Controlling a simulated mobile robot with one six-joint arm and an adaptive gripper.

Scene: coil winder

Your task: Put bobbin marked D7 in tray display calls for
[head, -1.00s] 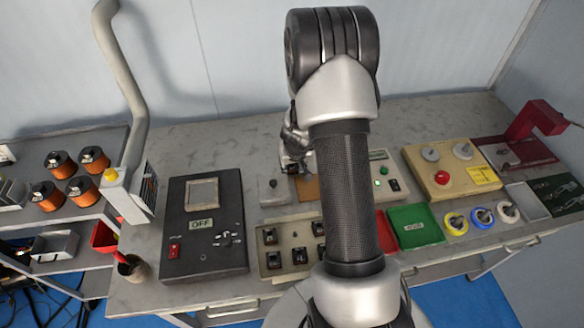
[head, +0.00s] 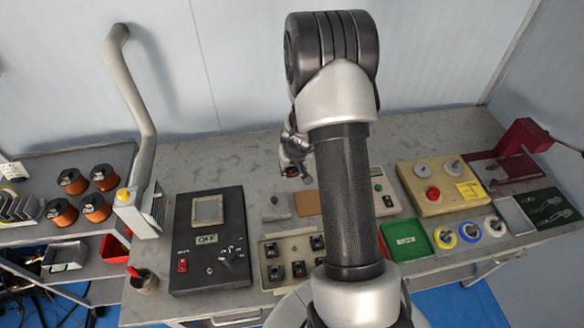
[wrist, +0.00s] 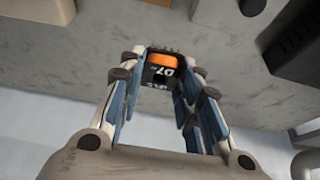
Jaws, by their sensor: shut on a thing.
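My gripper (head: 292,171) is shut on a small black bobbin with an orange winding (wrist: 163,62). In the wrist view its dark face carries the marking D7, turned in the picture, between my fingertips. In the head view the gripper is above the bench, behind a brown pad (head: 307,203), and the bobbin is hard to make out. A green tray (head: 407,240) with a label lies right of my arm. A red tray beside it is mostly hidden by my arm.
A beige rack (head: 266,248) holds several dark bobbins at the front. A black panel (head: 208,280) reading OFF stands to its left. A yellowish box (head: 415,196) with a red button is at right. Blue, yellow and white spools (head: 470,232) sit in front of it.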

